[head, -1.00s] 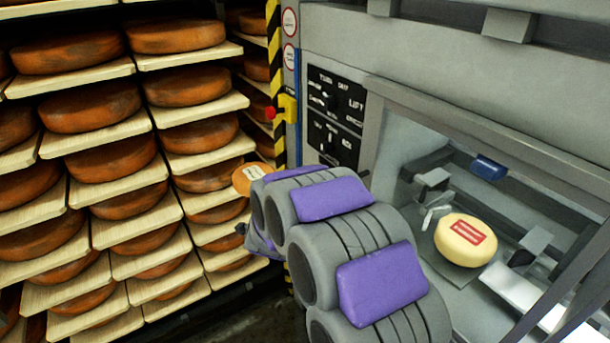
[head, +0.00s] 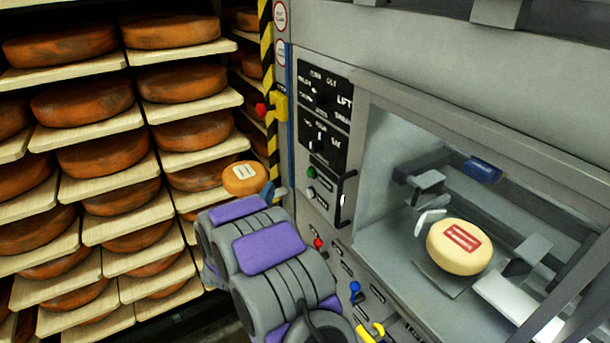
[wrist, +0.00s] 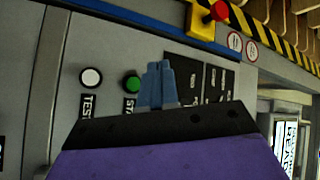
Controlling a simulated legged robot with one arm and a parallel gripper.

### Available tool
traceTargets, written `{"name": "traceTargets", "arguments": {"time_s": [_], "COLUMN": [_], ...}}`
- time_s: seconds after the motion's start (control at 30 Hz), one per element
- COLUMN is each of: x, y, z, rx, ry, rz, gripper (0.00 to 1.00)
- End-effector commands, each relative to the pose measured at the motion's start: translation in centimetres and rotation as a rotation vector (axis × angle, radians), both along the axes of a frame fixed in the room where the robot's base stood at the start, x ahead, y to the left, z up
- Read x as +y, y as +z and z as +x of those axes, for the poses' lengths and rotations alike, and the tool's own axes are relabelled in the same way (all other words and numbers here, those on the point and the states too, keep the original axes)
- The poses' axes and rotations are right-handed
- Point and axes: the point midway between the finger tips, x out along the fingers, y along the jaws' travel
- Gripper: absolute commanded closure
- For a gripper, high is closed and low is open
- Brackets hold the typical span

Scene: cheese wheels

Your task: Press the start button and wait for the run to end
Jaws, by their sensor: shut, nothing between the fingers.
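The green start button (head: 311,173) sits on the grey machine's panel, above a white button (head: 311,191). In the wrist view the green button (wrist: 132,84) is above a partly hidden label starting "STA", beside the white button (wrist: 91,77) marked TEST. My gripper (wrist: 156,84) shows blue fingers closed together, empty, just right of the green button and near its edge in that view. In the head view the gripper tip (head: 279,192) is left of and below the green button, apart from it in the picture. Contact with the panel cannot be told.
A pale cheese wheel with a red label (head: 459,247) sits in the machine's chamber. A red stop button (head: 262,110) on a yellow box is left of the panel. A black handle (head: 345,200) sticks out beside the buttons. Shelves of cheese (head: 100,159) fill the left.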

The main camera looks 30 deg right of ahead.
Motion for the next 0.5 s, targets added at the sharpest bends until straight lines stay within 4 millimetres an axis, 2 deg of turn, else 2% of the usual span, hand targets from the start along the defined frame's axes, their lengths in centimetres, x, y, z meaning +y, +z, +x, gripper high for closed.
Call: {"name": "traceTargets", "arguments": {"time_s": [0.27,0.5], "x": [-1.3,-3.7], "y": [0.0,0.0], "z": [0.0,0.1], "rx": [0.0,0.003], "ry": [-0.003,-0.004], "rz": [0.005,0.002], "gripper": [1.0,1.0]}}
